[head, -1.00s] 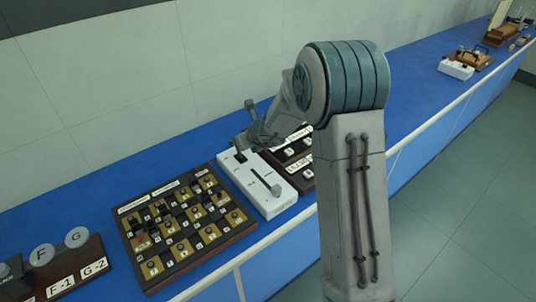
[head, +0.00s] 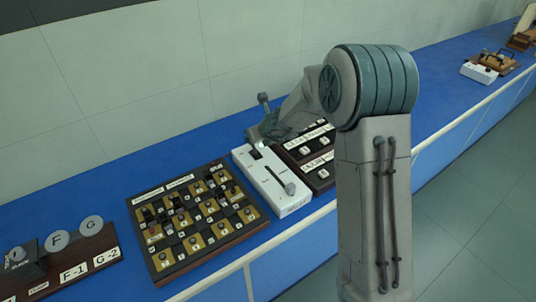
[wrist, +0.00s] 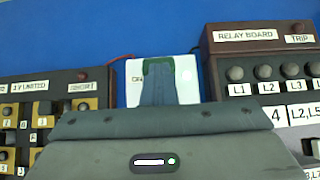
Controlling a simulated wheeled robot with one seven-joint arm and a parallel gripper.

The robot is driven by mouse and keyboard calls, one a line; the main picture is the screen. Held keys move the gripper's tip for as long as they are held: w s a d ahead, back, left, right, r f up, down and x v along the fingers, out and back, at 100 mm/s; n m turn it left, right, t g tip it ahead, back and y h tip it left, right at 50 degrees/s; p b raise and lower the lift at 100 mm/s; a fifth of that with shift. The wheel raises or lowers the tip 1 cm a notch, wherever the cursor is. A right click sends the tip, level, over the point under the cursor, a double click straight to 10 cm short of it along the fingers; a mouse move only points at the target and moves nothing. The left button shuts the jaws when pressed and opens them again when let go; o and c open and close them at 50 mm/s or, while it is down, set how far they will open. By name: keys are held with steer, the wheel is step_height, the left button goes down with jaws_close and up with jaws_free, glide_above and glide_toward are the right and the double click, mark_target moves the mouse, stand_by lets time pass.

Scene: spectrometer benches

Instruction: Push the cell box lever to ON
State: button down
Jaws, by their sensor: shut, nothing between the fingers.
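The white cell box (head: 258,178) stands on the blue bench, between two dark boards. A lever with a grey rounded end (head: 290,188) lies along a dark slot on its near half. My gripper (head: 254,138) is shut and empty, low over the far end of the box, close to a small dark part there. I cannot tell whether it touches. In the wrist view my shut fingers (wrist: 158,82) cover the middle of the box (wrist: 188,88), and part of a dark label shows at their left. The lever is hidden there.
A switch board with tan squares (head: 205,220) is close on the left. The relay board (wrist: 262,60) is close on the right, partly behind my arm in the head view. Round F and G discs (head: 90,226) stand at far left. Blue bench behind the box is clear.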

steer(key=shift+r, duration=0.2)
steer(key=shift+r+p, duration=0.25)
steer(key=shift+p, duration=0.15)
step_height(320, 180, up, 8)
steer(key=s+d+p, duration=0.2)
steer(key=s+p, duration=0.1)
steer(key=p, duration=0.3)
steer(key=shift+r+p, duration=0.25)
steer(key=shift+p, duration=0.1)
steer(key=shift+a, duration=0.1)
